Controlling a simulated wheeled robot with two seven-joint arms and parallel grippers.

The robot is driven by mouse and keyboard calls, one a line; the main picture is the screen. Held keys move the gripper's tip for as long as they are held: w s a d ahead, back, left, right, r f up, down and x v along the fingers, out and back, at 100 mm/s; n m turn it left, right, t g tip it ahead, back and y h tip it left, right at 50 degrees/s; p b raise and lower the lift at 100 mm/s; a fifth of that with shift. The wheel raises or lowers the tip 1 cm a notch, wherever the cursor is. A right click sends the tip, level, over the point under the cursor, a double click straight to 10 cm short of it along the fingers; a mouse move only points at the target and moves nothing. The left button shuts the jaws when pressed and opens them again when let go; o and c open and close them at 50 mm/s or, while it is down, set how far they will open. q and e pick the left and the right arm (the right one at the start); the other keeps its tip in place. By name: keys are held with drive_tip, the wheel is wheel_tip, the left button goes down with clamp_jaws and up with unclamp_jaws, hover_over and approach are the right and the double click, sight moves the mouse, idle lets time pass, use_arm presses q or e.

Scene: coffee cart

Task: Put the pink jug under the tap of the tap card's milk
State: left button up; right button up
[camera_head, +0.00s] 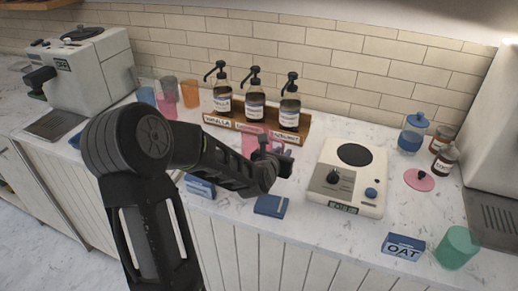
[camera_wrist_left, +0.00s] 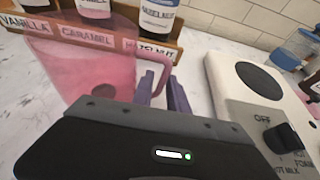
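The pink jug (camera_head: 249,143) is a translucent pitcher on the counter in front of the syrup rack, partly hidden by my left arm. It fills the left of the left wrist view (camera_wrist_left: 85,72), with its handle facing my left gripper (camera_head: 282,158). In the left wrist view, the two fingers (camera_wrist_left: 163,92) look apart, with the jug's handle at or between them; firm contact does not show. A blue card reading OAT (camera_head: 403,246) stands at the front right. A blue card (camera_head: 271,205) lies at the front edge, its text unreadable. No milk tap is clearly visible.
A wooden rack (camera_head: 291,143) holds syrup bottles behind the jug. A white appliance with a dial (camera_head: 345,182) stands right of the gripper. A green cup (camera_head: 458,248) is front right, and a coffee machine (camera_head: 85,75) back left. A pink lid (camera_head: 419,180) lies right.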

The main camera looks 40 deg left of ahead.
use_arm(q)
clamp_jaws()
idle(1.3)
